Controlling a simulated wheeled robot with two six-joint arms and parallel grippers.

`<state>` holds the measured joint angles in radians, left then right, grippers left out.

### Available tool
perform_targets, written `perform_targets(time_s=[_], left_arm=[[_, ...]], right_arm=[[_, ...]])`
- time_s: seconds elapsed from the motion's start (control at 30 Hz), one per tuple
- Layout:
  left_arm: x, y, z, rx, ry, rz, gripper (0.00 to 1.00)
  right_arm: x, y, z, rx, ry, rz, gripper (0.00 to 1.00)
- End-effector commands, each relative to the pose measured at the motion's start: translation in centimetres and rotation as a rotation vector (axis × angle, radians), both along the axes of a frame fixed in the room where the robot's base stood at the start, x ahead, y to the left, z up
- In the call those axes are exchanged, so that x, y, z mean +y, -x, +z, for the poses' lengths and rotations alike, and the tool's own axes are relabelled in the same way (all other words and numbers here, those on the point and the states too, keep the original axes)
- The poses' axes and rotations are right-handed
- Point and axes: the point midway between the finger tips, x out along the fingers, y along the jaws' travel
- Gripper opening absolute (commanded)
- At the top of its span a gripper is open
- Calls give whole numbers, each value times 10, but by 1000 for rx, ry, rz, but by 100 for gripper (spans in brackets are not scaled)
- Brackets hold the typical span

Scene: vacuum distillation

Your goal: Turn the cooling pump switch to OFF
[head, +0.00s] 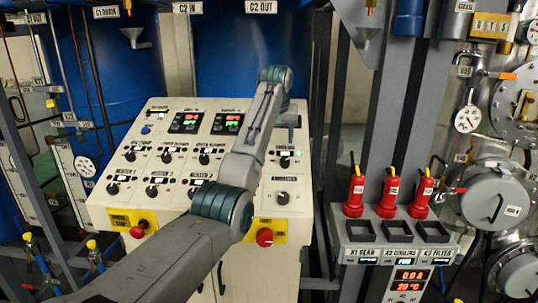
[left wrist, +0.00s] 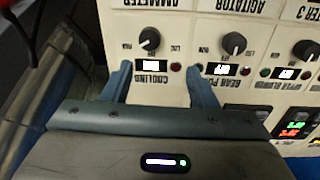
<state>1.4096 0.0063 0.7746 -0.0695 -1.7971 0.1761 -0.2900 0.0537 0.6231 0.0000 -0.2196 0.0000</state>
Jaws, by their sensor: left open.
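The cooling pump switch is a black knob (left wrist: 149,39) at the right end of the panel's upper knob row; it also shows in the head view (head: 284,163). The wrist view is upside down. A small lit display and the COOLING label lie between the knob and my gripper. A pale mark on the knob faces lower left in the wrist view; the exact setting is too small to read. My left gripper (left wrist: 160,80) is open and empty, its two blue fingers either side of the COOLING label, with the knob beyond the fingertips. My right gripper is not in view.
The gear pump knob (left wrist: 235,43) sits beside the cooling knob. More knobs fill the cream panel (head: 160,117), with red emergency buttons (head: 265,237) below. Red bottles (head: 388,198) stand on a grey rack to the right.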

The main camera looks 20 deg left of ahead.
Motion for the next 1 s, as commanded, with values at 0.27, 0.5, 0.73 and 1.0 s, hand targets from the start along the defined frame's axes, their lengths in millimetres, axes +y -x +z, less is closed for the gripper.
perform_targets(time_s=[0.27, 0.5, 0.73, 1.0], left_arm=[[-3, -12, -27, 4, 1, -5, 53], [1, -29, -71, 6, 1, -4, 53], [2, -38, -94, 2, 1, -4, 53], [2, -40, -100, 0, 1, -5, 53]], right_arm=[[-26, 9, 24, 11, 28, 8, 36], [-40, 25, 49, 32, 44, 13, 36], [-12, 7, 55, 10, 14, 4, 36], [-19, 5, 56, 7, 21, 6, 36]])
